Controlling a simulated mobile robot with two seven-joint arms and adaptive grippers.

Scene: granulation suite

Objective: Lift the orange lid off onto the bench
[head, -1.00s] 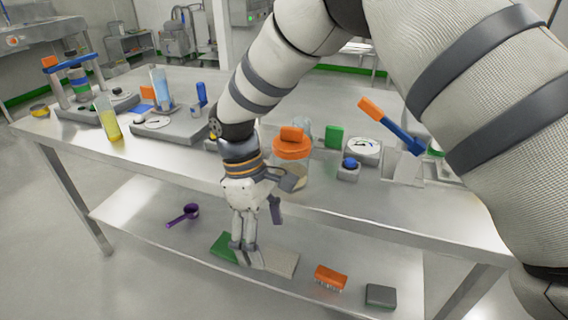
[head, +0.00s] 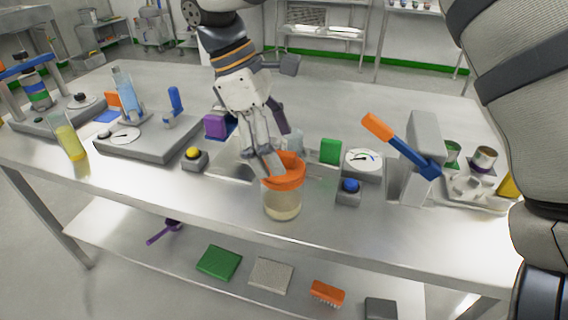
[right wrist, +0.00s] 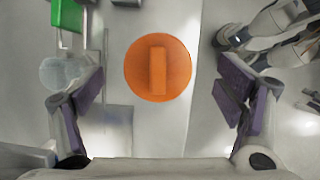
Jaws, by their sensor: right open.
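The orange lid (head: 284,172) sits on a clear jar (head: 282,203) with pale contents near the bench's front edge. In the right wrist view the lid (right wrist: 158,68) is a round disc with a raised bar handle, seen from above. My right gripper (head: 271,142) points down above the lid and hides part of its back left side in the head view. Its purple-padded fingers (right wrist: 168,92) are apart in the right wrist view, with the lid between and slightly ahead of them; no contact shows. My left gripper is not in view.
On the bench (head: 342,226), a yellow button box (head: 194,160) stands left of the jar. A green block (head: 330,151), a dial device (head: 362,161) and a blue button box (head: 348,192) stand right. A blue-and-orange lever (head: 401,146) rises farther right. The front strip beside the jar is clear.

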